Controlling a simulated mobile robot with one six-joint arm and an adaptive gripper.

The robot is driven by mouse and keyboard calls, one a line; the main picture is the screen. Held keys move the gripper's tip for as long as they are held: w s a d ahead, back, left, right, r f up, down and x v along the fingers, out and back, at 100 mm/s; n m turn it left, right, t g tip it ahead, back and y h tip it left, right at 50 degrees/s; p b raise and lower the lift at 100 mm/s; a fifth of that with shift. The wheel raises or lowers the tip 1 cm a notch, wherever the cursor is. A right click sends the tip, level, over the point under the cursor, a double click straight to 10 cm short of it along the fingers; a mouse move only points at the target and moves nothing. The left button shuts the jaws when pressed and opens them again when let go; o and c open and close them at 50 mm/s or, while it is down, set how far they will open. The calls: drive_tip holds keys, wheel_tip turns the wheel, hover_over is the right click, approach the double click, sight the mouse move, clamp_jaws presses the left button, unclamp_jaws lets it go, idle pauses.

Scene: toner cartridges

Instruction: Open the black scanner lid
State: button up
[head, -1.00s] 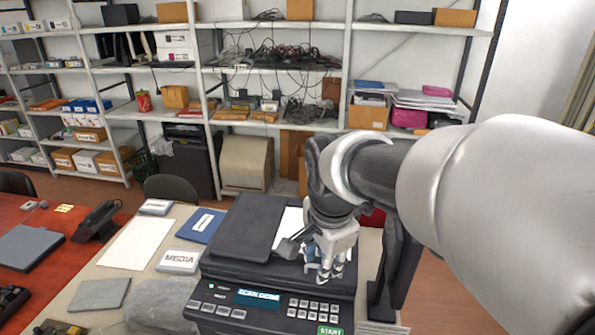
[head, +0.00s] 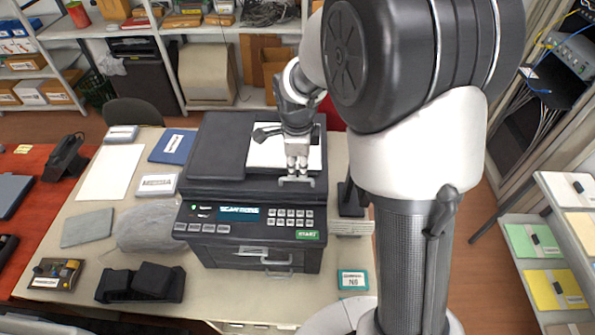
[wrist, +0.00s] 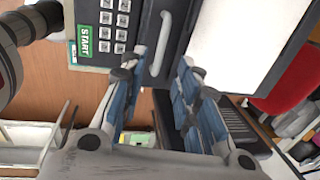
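The black scanner (head: 252,240) stands on the table with a control panel and a green START key at its front. On top, a dark flat panel (head: 207,143) lies at the left, and a white sheet-like area (head: 268,154) shows at the right. I cannot tell which part is the lid. A grey bar handle (head: 296,182) sits at the front edge below the white area; it also shows in the wrist view (wrist: 158,45). My gripper (head: 297,175) points down right by this handle. In the wrist view its blue-padded fingers (wrist: 163,78) are apart, with nothing visibly clamped; contact is unclear.
A media box (head: 158,184), a blue folder (head: 172,146) and a grey wrapped bundle (head: 150,231) lie left of the scanner. A black object (head: 140,282) lies at the front left. A second handle (head: 277,272) is on the scanner's front. Shelves stand behind.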

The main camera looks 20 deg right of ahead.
sight(298, 178)
drive_tip(key=f, duration=0.4)
drive_tip(key=w+f, duration=0.1)
drive_tip(key=f, duration=0.1)
drive_tip(key=shift+w+d+f, duration=0.1)
drive_tip(key=shift+d+f, duration=0.1)
drive_tip(key=shift+f, duration=0.05)
clamp_jaws()
idle(0.5)
